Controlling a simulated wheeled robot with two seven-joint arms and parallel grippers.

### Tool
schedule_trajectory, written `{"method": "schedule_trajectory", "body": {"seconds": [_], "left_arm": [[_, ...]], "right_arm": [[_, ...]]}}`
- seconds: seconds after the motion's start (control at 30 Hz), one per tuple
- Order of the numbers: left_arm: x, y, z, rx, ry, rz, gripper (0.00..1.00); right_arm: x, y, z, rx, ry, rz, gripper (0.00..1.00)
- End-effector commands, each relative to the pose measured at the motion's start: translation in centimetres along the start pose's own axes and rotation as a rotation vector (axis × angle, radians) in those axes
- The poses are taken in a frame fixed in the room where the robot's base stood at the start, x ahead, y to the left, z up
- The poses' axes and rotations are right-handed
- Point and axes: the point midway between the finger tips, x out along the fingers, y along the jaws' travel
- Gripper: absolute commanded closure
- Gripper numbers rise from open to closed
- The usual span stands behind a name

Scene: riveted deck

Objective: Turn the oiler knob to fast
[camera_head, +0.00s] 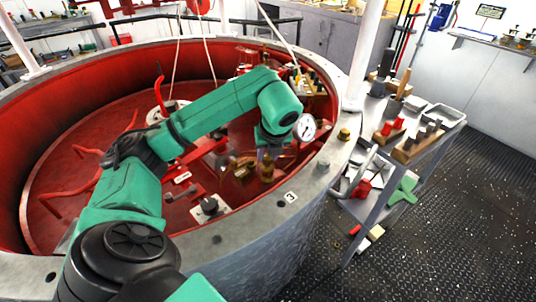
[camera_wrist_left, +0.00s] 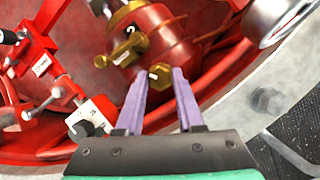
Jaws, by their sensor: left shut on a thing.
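The oiler (camera_wrist_left: 140,40) is a rounded red body with brass parts, inside the red pit in the left wrist view. A small brass knob (camera_wrist_left: 159,76) sticks out from it toward my left gripper. My left gripper (camera_wrist_left: 162,75) has its two purple fingers on either side of this knob, shut on it. In the head view my left arm reaches over the pit, and the gripper (camera_head: 266,158) points down at the brass piece (camera_head: 267,172). The fingers hide part of the knob, and I cannot read its setting. My right gripper is not in view.
A black knob (camera_wrist_left: 88,118) on a white plate sits left of the gripper, beside red linkages. The pit's grey rim (camera_head: 318,182) curves close by on the right. A round gauge (camera_head: 305,127) is near my wrist. A tool cart (camera_head: 437,133) stands outside the rim.

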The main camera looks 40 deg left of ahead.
Motion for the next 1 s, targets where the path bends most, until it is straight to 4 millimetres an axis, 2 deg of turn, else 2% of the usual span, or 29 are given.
{"method": "schedule_trajectory", "body": {"seconds": [0.03,0.1,0.43,0.57,0.63,0.73,0.83,1.0], "left_arm": [[0.0,0.0,0.1,-0.002,-0.003,-0.001,0.59],[0.0,0.0,0.1,-0.002,-0.002,-0.001,0.33],[-0.1,0.0,0.0,0.000,0.000,-0.001,0.33],[-1.4,-0.1,0.0,0.000,-0.001,-0.004,0.33],[-2.9,-0.1,0.1,0.000,-0.002,-0.005,0.33],[-6.1,-0.1,0.3,0.000,-0.005,-0.006,0.33],[-10.0,0.0,0.7,0.000,-0.007,-0.004,0.33],[-13.8,0.0,0.5,0.000,-0.005,-0.002,0.33]], "right_arm": [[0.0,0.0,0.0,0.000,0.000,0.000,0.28],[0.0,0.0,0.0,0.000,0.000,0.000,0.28],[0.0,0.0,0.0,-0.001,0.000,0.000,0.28],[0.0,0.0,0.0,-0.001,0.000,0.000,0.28],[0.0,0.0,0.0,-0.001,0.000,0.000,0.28],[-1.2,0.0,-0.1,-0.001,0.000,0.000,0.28],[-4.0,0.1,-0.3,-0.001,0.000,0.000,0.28],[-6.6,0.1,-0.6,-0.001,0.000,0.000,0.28]]}}
